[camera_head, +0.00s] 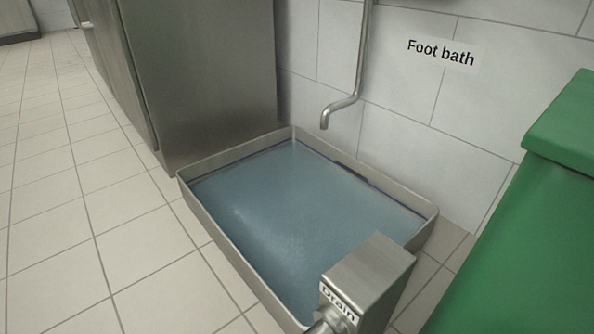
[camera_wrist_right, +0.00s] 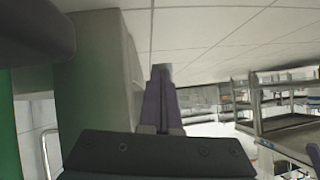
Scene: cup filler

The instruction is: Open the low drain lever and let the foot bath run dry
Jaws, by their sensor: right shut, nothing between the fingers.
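The foot bath, a metal basin (camera_head: 228,240), sits on the floor against the tiled wall in the head view. Bluish water (camera_head: 300,215) covers its bottom up to near the rim. A metal drain post (camera_head: 370,275) with a "Drain" label stands at its near right corner. A short round metal part, perhaps the lever, shows below the label and is cut off by the lower edge. My right gripper (camera_wrist_right: 160,100) shows only in the right wrist view, with its fingers together and empty, away from the bath. My left gripper is in neither view.
A curved spout pipe (camera_head: 345,100) hangs above the bath, near a "Foot bath" sign (camera_head: 441,52). A steel cabinet (camera_head: 205,80) stands behind left. A green block (camera_head: 530,230) fills the right side. Tiled floor (camera_head: 90,230) at left is clear. Racks (camera_wrist_right: 285,115) show in the wrist view.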

